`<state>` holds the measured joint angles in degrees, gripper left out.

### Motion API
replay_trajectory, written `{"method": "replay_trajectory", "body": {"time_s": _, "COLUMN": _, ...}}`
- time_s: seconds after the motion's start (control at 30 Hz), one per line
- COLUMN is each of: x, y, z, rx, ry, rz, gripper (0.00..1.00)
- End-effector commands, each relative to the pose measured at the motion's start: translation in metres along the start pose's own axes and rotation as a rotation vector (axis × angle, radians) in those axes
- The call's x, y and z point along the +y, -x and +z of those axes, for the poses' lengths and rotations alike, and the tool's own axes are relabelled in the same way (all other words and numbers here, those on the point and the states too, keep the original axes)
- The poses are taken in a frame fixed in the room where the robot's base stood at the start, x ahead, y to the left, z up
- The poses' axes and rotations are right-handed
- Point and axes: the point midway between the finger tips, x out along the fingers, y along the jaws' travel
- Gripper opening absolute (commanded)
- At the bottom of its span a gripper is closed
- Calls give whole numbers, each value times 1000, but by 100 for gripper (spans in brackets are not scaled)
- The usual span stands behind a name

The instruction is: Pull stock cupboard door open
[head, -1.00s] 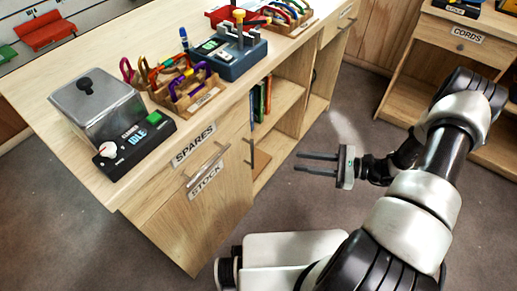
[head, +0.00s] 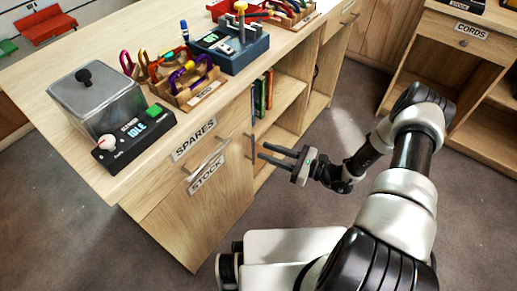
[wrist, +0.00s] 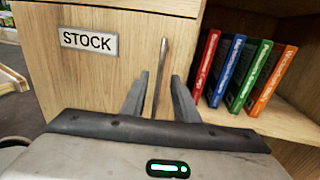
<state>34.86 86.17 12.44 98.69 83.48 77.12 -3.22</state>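The stock cupboard door (head: 200,215) is the pale wooden front under the STOCK label (head: 206,173), and it looks shut. Its upright metal bar handle (wrist: 159,78) is near the door's right edge, beside the open shelf. My gripper (head: 262,151) is open and empty, with its fingers pointing at the handle. In the wrist view the handle shows between my two fingers (wrist: 158,98). The fingertips are close to it; I cannot tell whether they reach past it. The handle's lower end is hidden behind my gripper in the wrist view.
The SPARES drawer (head: 194,139) with a horizontal handle sits above the door. Several books (wrist: 243,75) stand on the open shelf to its right. The floor (head: 150,265) before the door is clear.

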Motion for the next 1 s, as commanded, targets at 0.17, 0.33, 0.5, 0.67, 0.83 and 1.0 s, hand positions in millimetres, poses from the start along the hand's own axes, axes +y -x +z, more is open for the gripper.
{"method": "replay_trajectory", "body": {"time_s": 0.17, "x": 0, "y": -28, "z": 0, "rx": -1, "ry": 1, "rz": 2, "gripper": 27}}
{"method": "replay_trajectory", "body": {"time_s": 0.33, "x": 0, "y": -40, "z": 0, "rx": 1, "ry": 1, "rz": 0, "gripper": 27}}
{"method": "replay_trajectory", "body": {"time_s": 0.5, "x": 0, "y": -42, "z": 0, "rx": 1, "ry": 1, "rz": 0, "gripper": 27}}
{"method": "replay_trajectory", "body": {"time_s": 0.67, "x": 0, "y": -41, "z": 0, "rx": 0, "ry": 1, "rz": 0, "gripper": 22}}
{"method": "replay_trajectory", "body": {"time_s": 0.83, "x": 0, "y": -41, "z": 0, "rx": 0, "ry": 1, "rz": 0, "gripper": 0}}
{"method": "replay_trajectory", "body": {"time_s": 1.0, "x": 0, "y": -41, "z": 0, "rx": 0, "ry": 1, "rz": 0, "gripper": 0}}
